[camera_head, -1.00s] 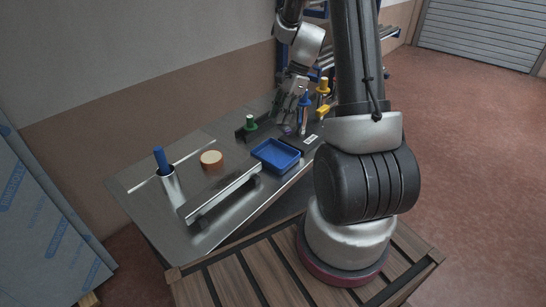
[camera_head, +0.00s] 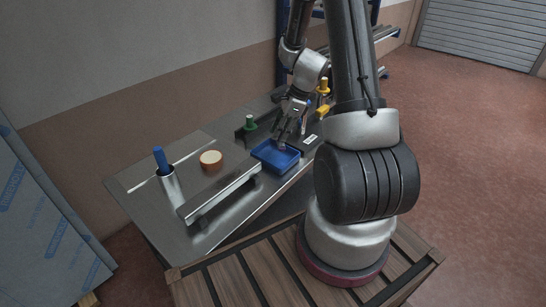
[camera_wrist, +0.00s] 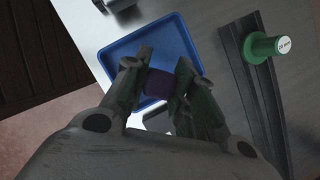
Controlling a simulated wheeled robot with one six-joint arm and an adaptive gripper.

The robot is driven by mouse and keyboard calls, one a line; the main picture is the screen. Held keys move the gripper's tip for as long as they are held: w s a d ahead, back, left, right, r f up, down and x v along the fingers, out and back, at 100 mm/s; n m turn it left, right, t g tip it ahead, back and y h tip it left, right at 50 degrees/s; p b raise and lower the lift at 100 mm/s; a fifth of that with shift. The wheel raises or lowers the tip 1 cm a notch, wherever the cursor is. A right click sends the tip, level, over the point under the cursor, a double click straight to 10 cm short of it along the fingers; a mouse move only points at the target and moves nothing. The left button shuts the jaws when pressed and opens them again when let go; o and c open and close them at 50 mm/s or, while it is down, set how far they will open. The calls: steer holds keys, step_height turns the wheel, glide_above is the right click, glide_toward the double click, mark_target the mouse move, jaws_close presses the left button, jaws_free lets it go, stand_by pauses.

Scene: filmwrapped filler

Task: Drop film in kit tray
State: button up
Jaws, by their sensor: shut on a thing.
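The blue kit tray (camera_head: 264,162) sits on the metal table, and its inside and rim also show in the wrist view (camera_wrist: 122,52). My gripper (camera_head: 283,137) is over the tray, fingers pointing down. In the wrist view my gripper (camera_wrist: 160,72) is shut on a small dark purple piece, which I take to be the film (camera_wrist: 159,84). The film lies between the fingertips with the tray behind it. The fingers hide part of it, and I cannot tell its height above the tray floor.
A yellow-topped item (camera_head: 323,86) stands at the right.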

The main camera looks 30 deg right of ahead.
steer(key=o, duration=1)
steer(key=v, duration=1.2)
